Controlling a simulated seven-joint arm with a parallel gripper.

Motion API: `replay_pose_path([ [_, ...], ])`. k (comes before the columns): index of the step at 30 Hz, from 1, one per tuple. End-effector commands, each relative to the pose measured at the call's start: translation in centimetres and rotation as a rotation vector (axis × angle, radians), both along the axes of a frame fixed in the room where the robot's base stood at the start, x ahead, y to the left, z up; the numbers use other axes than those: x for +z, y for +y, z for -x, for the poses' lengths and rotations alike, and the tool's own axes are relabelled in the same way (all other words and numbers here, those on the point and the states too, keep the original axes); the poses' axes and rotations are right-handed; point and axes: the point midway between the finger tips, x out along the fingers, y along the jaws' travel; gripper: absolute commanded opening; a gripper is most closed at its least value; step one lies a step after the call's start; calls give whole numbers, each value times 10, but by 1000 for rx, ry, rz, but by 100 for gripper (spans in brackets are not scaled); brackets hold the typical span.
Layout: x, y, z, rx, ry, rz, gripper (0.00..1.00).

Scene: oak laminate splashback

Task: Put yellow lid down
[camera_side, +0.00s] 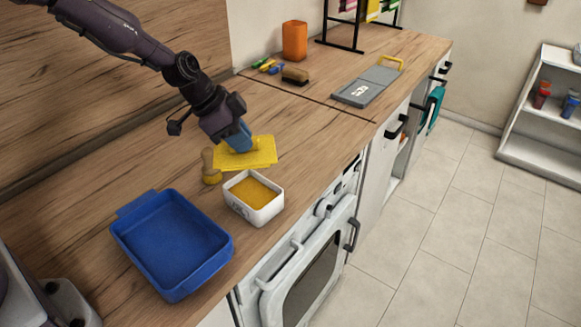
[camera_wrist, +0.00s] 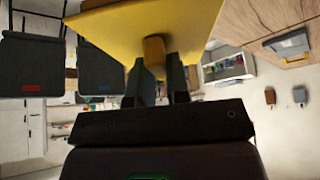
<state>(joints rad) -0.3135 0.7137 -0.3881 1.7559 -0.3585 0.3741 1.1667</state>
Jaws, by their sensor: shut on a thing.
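The yellow lid (camera_side: 246,152) is a flat slab at my gripper on the oak counter in the side view. My gripper (camera_side: 240,142) is above it, with blue fingers reaching down to it. In the wrist view the yellow lid (camera_wrist: 160,25) fills the upper middle, and its knob (camera_wrist: 154,50) sits between the fingers of my gripper (camera_wrist: 160,80), which is shut on it. From the side view I cannot tell whether the lid touches the counter. A white box (camera_side: 252,208) with yellow contents stands open just in front of the lid.
A wooden-handled brush (camera_side: 210,166) stands left of the lid, close by. A blue tray (camera_side: 173,243) lies at the front left. A grey board (camera_side: 367,86), a brown brush (camera_side: 295,75) and an orange container (camera_side: 294,40) are farther back. Counter right of the lid is clear.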

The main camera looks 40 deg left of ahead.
Motion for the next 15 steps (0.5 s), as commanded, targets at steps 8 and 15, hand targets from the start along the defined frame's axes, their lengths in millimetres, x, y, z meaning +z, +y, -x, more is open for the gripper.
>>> replay_pose_path([
  [8,-24,-7,-50,7,4,4,0],
  [15,-47,-11,-93,7,6,3,0],
])
